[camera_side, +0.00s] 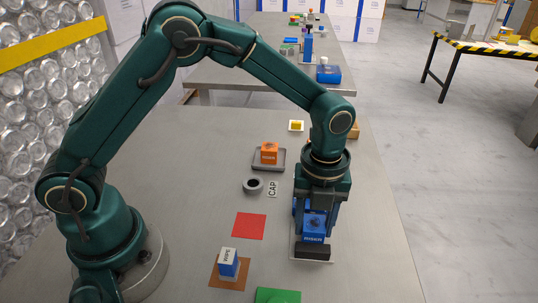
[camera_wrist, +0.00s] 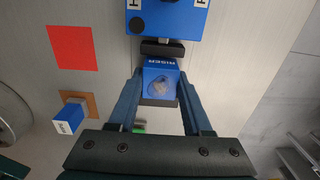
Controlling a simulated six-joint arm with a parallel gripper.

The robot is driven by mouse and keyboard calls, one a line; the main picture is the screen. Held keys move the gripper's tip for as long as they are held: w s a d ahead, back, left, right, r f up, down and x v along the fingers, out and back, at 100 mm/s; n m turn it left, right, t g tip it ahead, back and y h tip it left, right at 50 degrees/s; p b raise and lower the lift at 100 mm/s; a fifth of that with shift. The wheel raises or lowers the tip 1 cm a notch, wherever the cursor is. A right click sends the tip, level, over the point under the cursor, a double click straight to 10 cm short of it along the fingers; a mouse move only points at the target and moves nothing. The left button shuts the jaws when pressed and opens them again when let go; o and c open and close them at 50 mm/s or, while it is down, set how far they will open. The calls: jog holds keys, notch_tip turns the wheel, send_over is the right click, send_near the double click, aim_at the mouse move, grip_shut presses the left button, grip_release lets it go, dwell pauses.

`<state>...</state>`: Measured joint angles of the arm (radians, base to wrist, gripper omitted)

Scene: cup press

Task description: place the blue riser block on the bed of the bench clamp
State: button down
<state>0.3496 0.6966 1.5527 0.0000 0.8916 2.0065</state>
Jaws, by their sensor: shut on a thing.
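The blue riser block (camera_side: 314,226), marked RISER, sits between the fingers of my gripper (camera_side: 313,213), which is shut on it. In the wrist view the riser block (camera_wrist: 161,72) shows upright between both fingers of my gripper (camera_wrist: 160,92). The bench clamp shows in the wrist view as a blue body (camera_wrist: 170,20) with a black pad (camera_wrist: 163,48) close behind the block. A black piece (camera_side: 312,253), seemingly the clamp's bed, lies below the block in the side view. My gripper hides most of the clamp there. I cannot tell whether the block touches the bed.
A red square (camera_side: 249,225) and a blue-and-white block (camera_side: 228,262) on a brown mat lie to the left. An orange block (camera_side: 269,152) on a grey tray, a dark ring (camera_side: 252,185) and a CAP label (camera_side: 272,188) stand behind. The table's right side is clear.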

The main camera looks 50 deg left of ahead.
aim_at(315, 223)
jog(key=shift+c, duration=1.7)
grip_release()
jog(key=shift+f, duration=0.1)
jog(key=s+a+r+n+t, duration=0.15)
jog(key=r+n, duration=0.25)
jog(key=r, duration=0.4)
jog(key=s+a+r+n, duration=0.2)
jog(key=a+r+n, duration=0.15)
jog(key=r, duration=0.45)
jog(key=s+a+f+n+t, duration=0.1)
jog(key=s+a+n+t, duration=0.1)
jog(key=s+n, duration=0.3)
jog(key=s+a+n+t, duration=0.2)
jog(key=s+a+n, duration=0.2)
jog(key=n, duration=1)
jog(key=shift+s+f, duration=0.4)
jog(key=shift+s, duration=0.2)
jog(key=shift+n, duration=0.25)
